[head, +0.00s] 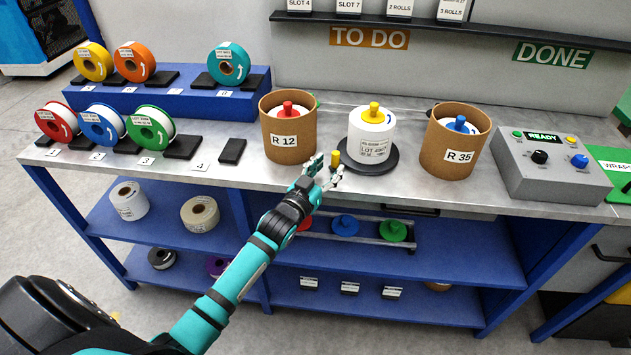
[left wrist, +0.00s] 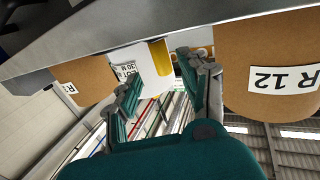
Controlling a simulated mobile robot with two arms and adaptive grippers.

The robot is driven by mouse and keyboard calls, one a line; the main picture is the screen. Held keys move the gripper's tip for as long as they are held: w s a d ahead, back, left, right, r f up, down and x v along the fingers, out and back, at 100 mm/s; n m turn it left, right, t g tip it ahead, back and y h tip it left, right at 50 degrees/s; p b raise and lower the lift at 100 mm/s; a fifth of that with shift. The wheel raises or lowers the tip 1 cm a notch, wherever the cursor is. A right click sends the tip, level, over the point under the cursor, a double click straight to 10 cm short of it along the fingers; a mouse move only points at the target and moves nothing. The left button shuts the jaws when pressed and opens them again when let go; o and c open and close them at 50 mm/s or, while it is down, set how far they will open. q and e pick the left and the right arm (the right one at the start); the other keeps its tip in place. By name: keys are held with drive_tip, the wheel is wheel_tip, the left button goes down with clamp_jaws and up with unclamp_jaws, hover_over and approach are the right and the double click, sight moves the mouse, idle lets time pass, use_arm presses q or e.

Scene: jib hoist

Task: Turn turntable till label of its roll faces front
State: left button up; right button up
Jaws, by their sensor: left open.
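The turntable (head: 383,167) is a dark round disc near the front of the steel bench. A white roll (head: 354,134) stands upright on it, with a yellow knob (head: 374,112) on top. The roll's printed label (head: 375,151) shows on the side towards the head camera. A small yellow peg (head: 335,158) stands at the disc's left edge. My left gripper (head: 329,168) is open just in front of the peg. In the left wrist view the yellow peg (left wrist: 160,57) appears beyond the open fingers (left wrist: 161,95), apart from them. My right gripper is not in view.
A grey control box (head: 546,180) reading READY stands at the right. Coloured spools and a blue rack (head: 180,104) are at the left. Shelves lie below the bench.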

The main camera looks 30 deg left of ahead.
use_arm(q)
drive_tip(key=s, duration=0.7)
drive_tip(key=shift+a, duration=0.2)
drive_tip(key=shift+c, duration=0.3)
